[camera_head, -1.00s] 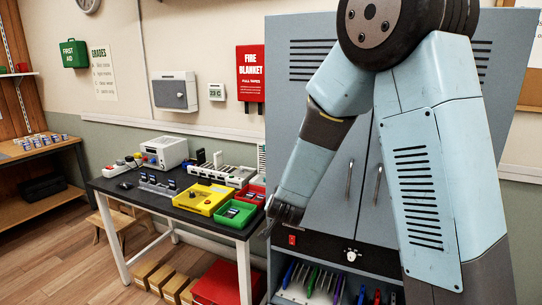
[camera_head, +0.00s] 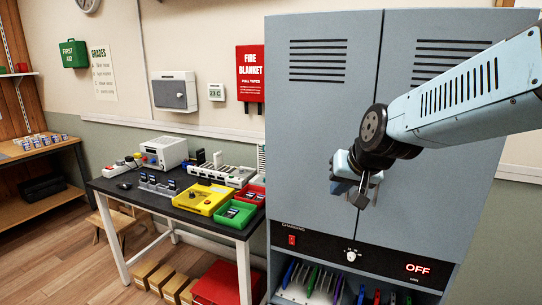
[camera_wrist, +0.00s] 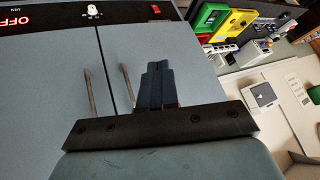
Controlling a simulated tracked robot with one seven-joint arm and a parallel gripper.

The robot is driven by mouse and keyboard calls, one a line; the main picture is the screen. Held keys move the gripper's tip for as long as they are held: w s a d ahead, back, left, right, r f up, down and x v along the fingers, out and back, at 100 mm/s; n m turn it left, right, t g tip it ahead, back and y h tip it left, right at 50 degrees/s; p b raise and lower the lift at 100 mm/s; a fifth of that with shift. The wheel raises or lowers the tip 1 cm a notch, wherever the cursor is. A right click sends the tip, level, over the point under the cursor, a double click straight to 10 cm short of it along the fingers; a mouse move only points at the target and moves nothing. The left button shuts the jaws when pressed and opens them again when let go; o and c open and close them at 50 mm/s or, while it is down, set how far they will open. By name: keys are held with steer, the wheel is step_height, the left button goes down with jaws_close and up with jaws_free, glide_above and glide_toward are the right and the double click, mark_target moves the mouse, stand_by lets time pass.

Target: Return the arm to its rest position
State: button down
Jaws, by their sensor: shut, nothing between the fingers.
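My gripper (camera_head: 362,192) is in front of the grey cabinet (camera_head: 322,120), with my arm reaching in from the right edge of the head view. It is well to the right of the workbench and apart from it. In the wrist view the dark fingers of my gripper (camera_wrist: 157,80) lie side by side, shut with nothing between them. The cabinet doors and their two handles (camera_wrist: 90,92) show past the fingers there.
The black workbench (camera_head: 165,205) holds a yellow box (camera_head: 202,198), a green tray (camera_head: 236,214) and a red tray (camera_head: 251,194). The cabinet's lower panel has a red switch, a knob and an OFF display (camera_head: 418,268). Several coloured items stand in slots below it.

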steer(key=s+d+r+h, duration=0.1)
steer(key=s+d, duration=0.3)
steer(key=s, duration=0.3)
steer(key=s+d+r+g+h, duration=0.1)
steer(key=s+d, duration=0.3)
steer(key=s, duration=0.3)
steer(key=shift+r+n+g, duration=0.3)
steer(key=shift+r, duration=0.05)
steer(key=shift+s, duration=0.1)
